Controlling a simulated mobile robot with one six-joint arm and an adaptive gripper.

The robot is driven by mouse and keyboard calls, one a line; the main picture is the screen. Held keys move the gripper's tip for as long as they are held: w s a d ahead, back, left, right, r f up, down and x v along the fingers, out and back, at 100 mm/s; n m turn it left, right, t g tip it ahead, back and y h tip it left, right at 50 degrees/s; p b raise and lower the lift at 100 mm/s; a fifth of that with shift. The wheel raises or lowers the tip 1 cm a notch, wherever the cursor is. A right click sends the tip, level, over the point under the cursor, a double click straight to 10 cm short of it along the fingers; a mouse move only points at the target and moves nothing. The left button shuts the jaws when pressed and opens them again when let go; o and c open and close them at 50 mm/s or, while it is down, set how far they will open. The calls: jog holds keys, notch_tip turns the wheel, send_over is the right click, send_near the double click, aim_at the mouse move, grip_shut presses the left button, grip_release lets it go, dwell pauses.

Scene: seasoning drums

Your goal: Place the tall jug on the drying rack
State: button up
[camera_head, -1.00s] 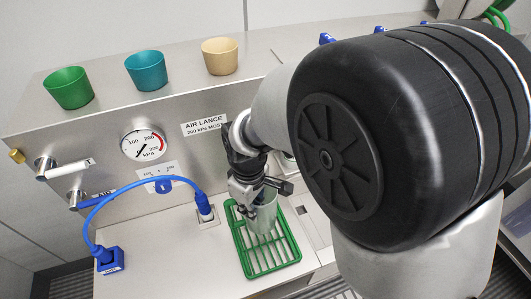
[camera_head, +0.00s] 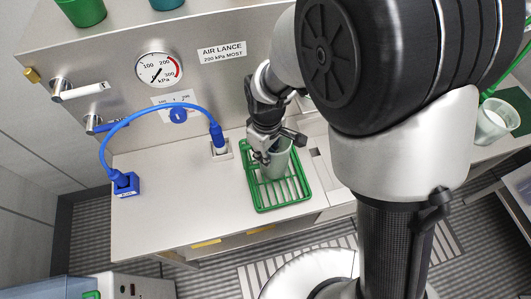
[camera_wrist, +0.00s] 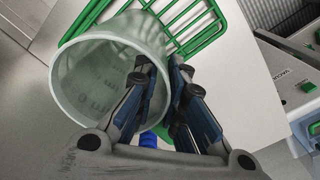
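The tall jug (camera_head: 278,160) is a translucent grey-green vessel. It is upright at the green drying rack (camera_head: 265,203), inside its outline in the head view; whether its base touches the bars is hidden. In the wrist view the jug (camera_wrist: 95,85) shows its open mouth, with the rack (camera_wrist: 190,22) behind it. My gripper (camera_wrist: 164,68) is at the jug's rim, one finger inside the mouth and one outside, shut on the wall. My gripper (camera_head: 263,157) also shows at the jug's left side in the head view.
A blue hose (camera_head: 150,115) arches left of the rack to a blue block (camera_head: 124,184). The bench (camera_head: 180,215) is clear between block and rack. A gauge (camera_head: 159,69) and taps are on the panel behind.

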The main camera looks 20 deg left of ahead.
jog(key=o, duration=0.4)
jog(key=shift+r, duration=0.1)
notch_tip(320, 180, up, 12)
jog(key=p, duration=0.3)
jog(key=shift+d+r, duration=0.1)
jog(key=s+d+r+m+t, duration=0.2)
jog(key=d+r+m, duration=0.4)
jog(key=d+r, duration=0.6)
jog(key=s+d+m+t, duration=0.1)
jog(key=s+d+m, duration=0.1)
jog(key=s+d, duration=0.1)
jog(key=s+d+r+m, duration=0.1)
jog(key=s+d+m, duration=0.2)
jog(key=d, duration=0.2)
jog(key=s+d+m+t, duration=0.1)
jog(key=s+d+m, duration=0.1)
jog(key=d, duration=0.3)
jog(key=shift+s+r+m+t, duration=0.3)
jog(key=shift+s, duration=0.55)
